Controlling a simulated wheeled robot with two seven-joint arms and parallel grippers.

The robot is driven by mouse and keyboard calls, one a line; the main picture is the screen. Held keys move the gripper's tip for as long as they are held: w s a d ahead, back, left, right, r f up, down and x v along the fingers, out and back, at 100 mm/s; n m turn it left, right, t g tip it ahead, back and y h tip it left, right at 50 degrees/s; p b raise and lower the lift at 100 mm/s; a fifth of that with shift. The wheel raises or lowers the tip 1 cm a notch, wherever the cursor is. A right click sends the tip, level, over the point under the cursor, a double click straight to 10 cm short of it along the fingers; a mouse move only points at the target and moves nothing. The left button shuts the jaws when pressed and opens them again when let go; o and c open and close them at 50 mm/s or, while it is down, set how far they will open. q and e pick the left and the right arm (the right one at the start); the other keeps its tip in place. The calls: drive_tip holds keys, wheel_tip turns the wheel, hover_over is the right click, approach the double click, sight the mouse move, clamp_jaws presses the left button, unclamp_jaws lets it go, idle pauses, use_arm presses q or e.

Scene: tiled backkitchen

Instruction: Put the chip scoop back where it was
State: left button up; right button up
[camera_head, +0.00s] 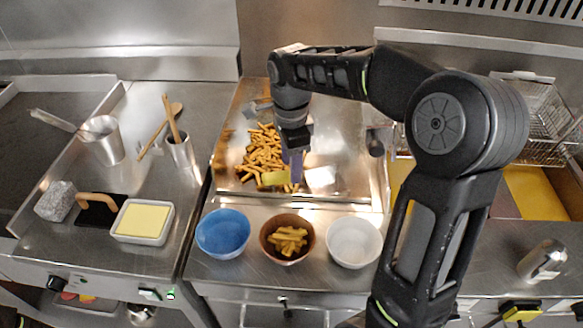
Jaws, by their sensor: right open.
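My right gripper (294,166) hangs over the metal chip tray (345,190), its fingers pointing down at the right edge of the fries. It is open, and its jaws are largely hidden from this angle. The fries (258,150) lie in a pile on the left of the tray. A dark handle-like shape (376,142) shows at the tray's right side, partly beside my arm. The scoop is not clearly made out. My left gripper is not in view.
A blue bowl (223,232), a brown bowl with fries (287,238) and a white bowl (354,241) stand along the front. Fryer baskets (535,120) are at the right. A butter dish (143,222) and utensils are left.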

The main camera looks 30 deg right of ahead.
wheel_tip(320, 180, up, 10)
drive_tip(key=p, duration=0.2)
drive_tip(key=shift+r, duration=0.15)
idle(0.5)
